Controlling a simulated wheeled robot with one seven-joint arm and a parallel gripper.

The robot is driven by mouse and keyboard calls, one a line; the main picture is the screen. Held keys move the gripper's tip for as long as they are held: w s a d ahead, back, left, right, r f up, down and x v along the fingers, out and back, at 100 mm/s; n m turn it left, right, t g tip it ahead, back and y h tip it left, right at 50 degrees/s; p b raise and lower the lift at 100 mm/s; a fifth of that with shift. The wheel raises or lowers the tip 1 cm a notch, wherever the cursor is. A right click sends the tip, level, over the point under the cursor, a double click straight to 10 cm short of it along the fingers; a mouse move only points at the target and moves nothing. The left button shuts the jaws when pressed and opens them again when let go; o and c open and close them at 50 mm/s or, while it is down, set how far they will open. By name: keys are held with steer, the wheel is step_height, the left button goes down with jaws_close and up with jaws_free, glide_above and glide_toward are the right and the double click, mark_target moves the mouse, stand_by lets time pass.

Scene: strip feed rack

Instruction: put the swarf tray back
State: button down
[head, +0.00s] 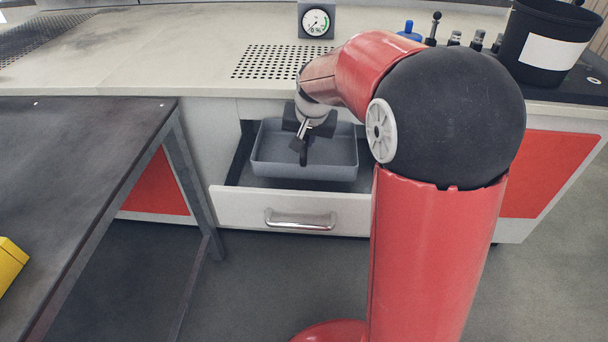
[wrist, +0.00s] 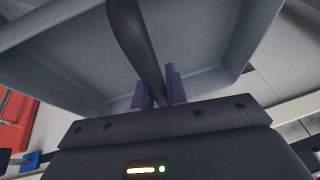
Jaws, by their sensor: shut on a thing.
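The swarf tray (head: 270,160) is a grey, shallow, open-topped tray in the head view. It is in or just above the open drawer (head: 235,207); whether it touches the drawer floor I cannot tell. My gripper (head: 303,150) is over the tray's middle, pointing down. In the wrist view the tray (wrist: 60,50) fills most of the picture. A dark upright handle (wrist: 137,45) runs between the fingers of my gripper (wrist: 157,92), which is shut on it. The tray looks about level in the head view.
The drawer front has a metal handle (head: 300,219). A dark table (head: 75,150) stands at the left, with a yellow object (head: 10,262) on it. The counter (head: 180,60) above holds a gauge (head: 317,21) and a black bucket (head: 540,45). Bare floor lies before the drawer.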

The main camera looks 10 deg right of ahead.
step_height(320, 180, down, 9)
stand_by(0.4)
steer(key=shift+f+b, duration=0.2)
steer(key=shift+b, duration=0.1)
steer(key=c, duration=1.4)
jaws_free()
